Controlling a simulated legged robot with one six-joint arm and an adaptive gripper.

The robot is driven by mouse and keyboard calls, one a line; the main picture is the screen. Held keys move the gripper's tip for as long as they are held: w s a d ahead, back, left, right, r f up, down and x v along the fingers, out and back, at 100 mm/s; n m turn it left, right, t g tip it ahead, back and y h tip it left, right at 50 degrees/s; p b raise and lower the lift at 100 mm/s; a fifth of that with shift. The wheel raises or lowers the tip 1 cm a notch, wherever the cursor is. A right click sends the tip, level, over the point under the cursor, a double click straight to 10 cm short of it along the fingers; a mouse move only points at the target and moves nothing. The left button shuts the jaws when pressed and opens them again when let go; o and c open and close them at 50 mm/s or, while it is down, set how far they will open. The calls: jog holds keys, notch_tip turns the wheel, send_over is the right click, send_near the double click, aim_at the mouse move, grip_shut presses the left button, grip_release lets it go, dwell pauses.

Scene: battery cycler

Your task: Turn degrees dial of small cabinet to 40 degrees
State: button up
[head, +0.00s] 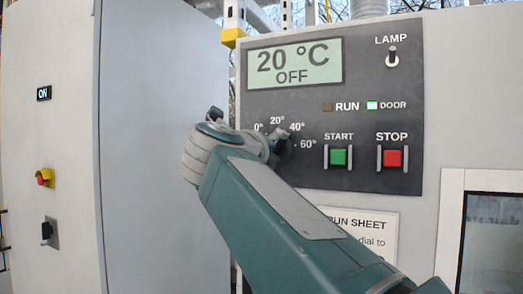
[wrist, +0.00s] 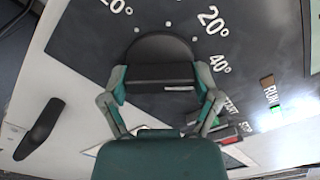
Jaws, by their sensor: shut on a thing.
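The degrees dial (wrist: 160,46) is a round black knob with a raised bar handle (wrist: 150,78) across it. A short white mark shows near the right end of the bar's face. My gripper (wrist: 160,80) is shut on the bar, one finger at each end of it. In the head view my gripper (head: 248,138) covers most of the dial; the 0°, 20°, 40° and 60° labels show around it. The small cabinet's display (head: 294,63) reads 20 °C and OFF. The exact dial setting is hard to tell.
Right of the dial are a green START button (head: 338,157), a red STOP button (head: 392,158) and a LAMP switch (head: 392,57). The DOOR light (head: 372,105) is lit. A tall grey cabinet (head: 160,150) stands at the left. A run sheet (head: 375,226) is partly hidden by my arm.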

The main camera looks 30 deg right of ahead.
jog(key=shift+w+f, duration=0.1)
jog(key=shift+f, duration=0.1)
jog(key=o, duration=1)
jog(key=shift+c, duration=0.2)
jog(key=shift+r, duration=0.1)
jog(key=v, duration=1.2)
